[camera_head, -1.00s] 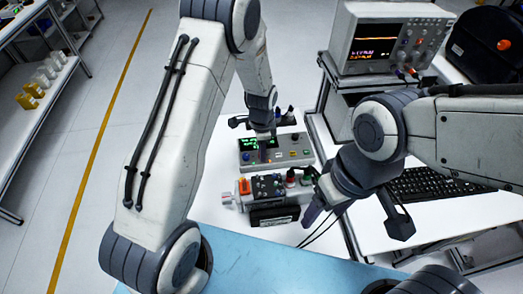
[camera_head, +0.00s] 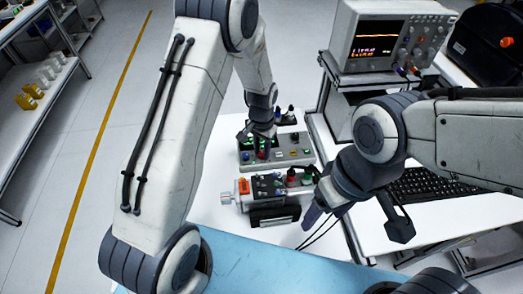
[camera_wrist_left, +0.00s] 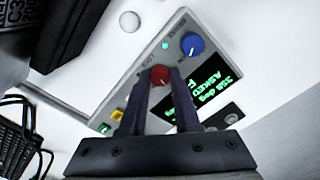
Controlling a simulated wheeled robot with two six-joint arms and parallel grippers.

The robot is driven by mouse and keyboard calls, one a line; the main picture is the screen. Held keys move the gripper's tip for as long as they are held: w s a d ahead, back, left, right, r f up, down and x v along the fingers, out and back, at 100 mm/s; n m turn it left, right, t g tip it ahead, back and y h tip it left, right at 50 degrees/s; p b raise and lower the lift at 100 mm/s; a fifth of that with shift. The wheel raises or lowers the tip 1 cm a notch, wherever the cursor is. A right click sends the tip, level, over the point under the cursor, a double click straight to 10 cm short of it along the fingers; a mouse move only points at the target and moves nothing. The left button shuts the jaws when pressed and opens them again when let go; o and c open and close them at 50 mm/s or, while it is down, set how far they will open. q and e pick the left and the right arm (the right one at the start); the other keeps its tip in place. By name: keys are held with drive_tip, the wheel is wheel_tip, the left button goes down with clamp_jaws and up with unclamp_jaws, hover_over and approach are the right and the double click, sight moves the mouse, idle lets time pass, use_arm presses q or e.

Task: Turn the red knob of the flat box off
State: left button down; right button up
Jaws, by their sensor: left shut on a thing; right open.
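The flat box (camera_head: 297,153) is a grey case with a green-lit display, lying on the white table under my left gripper. The fingers hide part of the box's face and display (camera_wrist_left: 214,97). My right gripper (camera_head: 310,217) is open and empty, to the right of and in front of the nearer device.
A device with an orange part, a green button and a red knob (camera_head: 268,187) stands in front of the flat box. An oscilloscope (camera_head: 387,40) and a keyboard (camera_head: 435,184) are on the right. A blue mat (camera_head: 270,270) covers the near table edge.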

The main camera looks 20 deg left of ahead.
sight(262, 153)
use_arm(q)
drive_tip(key=shift+n, duration=0.8)
drive_tip(key=c, duration=0.6)
unclamp_jaws()
wheel_tip(262, 153, up, 11)
drive_tip(key=shift+f+b, duration=0.2)
drive_tip(key=shift+b, duration=0.8)
